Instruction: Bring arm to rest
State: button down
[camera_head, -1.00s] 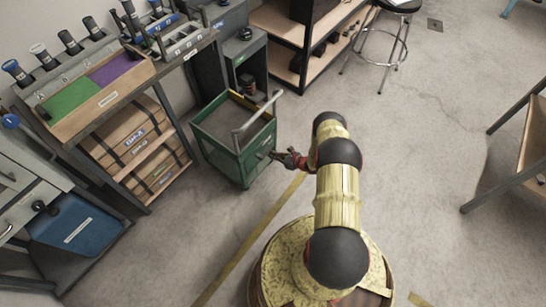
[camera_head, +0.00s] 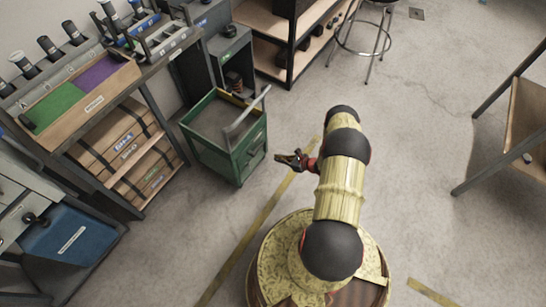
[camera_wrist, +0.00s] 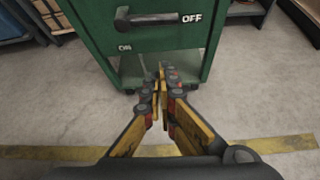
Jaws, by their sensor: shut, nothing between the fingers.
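The green cart (camera_head: 240,152) stands on the floor left of my arm. In the wrist view its green front (camera_wrist: 95,25) carries a dark lever (camera_wrist: 150,20), lying about level, with "OFF" at its right end and "ON" printed below left. My gripper (camera_head: 280,157) is to the right of the cart, apart from it. In the wrist view the fingertips of my gripper (camera_wrist: 160,85) are together with nothing between them, below the lever and not touching it. My arm stretches forward from my base.
A workbench (camera_head: 163,60) with trays and wooden drawers stands at left, beside a blue bin (camera_head: 72,238). A stool (camera_head: 372,40) and shelf (camera_head: 290,50) are at the back. A table (camera_head: 488,105) is at right. The floor between is clear, with yellow tape (camera_head: 247,238).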

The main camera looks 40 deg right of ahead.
jog(key=shift+s+d+r, duration=0.15)
jog(key=shift+s, duration=0.15)
dwell(0.5)
jog(key=s+a+r+n+g+y, duration=0.3)
jog(key=s+a+n+g+y, duration=0.15)
jog(key=s+a, duration=0.45)
jog(key=s+a+r+n+g+h, duration=0.1)
jog(key=s+a+r+n+g, duration=0.15)
jog(key=r+n, duration=0.75)
jog(key=s+a+r+n+g+h, duration=0.1)
jog(key=a+r+n+g, duration=0.15)
jog(key=r, duration=1.55)
jog(key=s+a+r+n+g+h, duration=0.1)
jog(key=s+r+n+g+h, duration=0.3)
jog(key=r, duration=1)
jog(key=s+a+r+n+t+h, duration=0.1)
jog(key=s+a+r+n+t, duration=0.1)
jog(key=r, duration=0.8)
jog(key=s+a+r+n+t+h+p, duration=0.1)
jog(key=s+a+r+n+t, duration=0.2)
jog(key=r, duration=0.7)
jog(key=s+a+r+n+t+h+p, duration=0.1)
jog(key=s+a+r+n+t, duration=0.1)
jog(key=a+r+n, duration=0.4)
notch_tip(320, 180, up, 4)
jog(key=shift+s+a+r+t, duration=0.15)
jog(key=shift+s+a+t, duration=0.1)
jog(key=shift+a+t, duration=0.3)
